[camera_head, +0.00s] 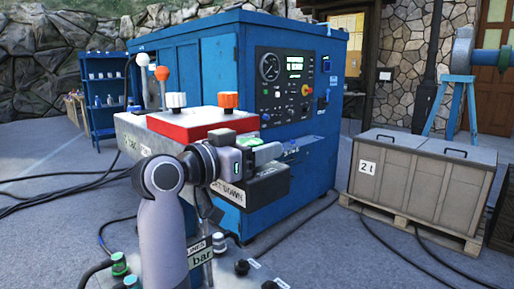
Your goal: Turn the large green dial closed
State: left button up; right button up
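A green-topped round part (250,140), which looks like the green dial, shows just behind my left gripper (268,153). It sits by the right end of the control box with the red top panel (188,124). Only its upper part is visible; my gripper covers the rest. My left gripper comes up from the bottom and points right, with its fingertips at or very close to the dial. I cannot tell whether they touch it, nor whether the fingers are open or shut. My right gripper is not in view.
White and orange knobs (228,101) and two ball-topped levers (162,74) stand up from the box. A blue machine cabinet (212,62) with a gauge panel is behind. Grey crates (426,180) stand on a pallet at right. Cables and connectors (119,264) lie low in front.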

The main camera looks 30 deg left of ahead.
pick_arm(q)
jog(key=c, duration=0.4)
jog(key=n+y+p, duration=0.1)
jog(key=y, duration=0.1)
jog(key=n+t+y+p, duration=0.1)
jog(key=n+y+p, duration=0.1)
jog(key=shift+a+r+y, duration=0.15)
jog(key=shift+a+y, duration=0.05)
jog(key=shift+y, duration=0.2)
jog(key=shift+a+n+y+p, duration=0.2)
jog(key=shift+n+y+p, duration=1.1)
jog(key=shift+y, duration=0.8)
jog(key=o, duration=0.9)
jog(key=shift+o, duration=0.2)
jog(key=shift+a, duration=0.1)
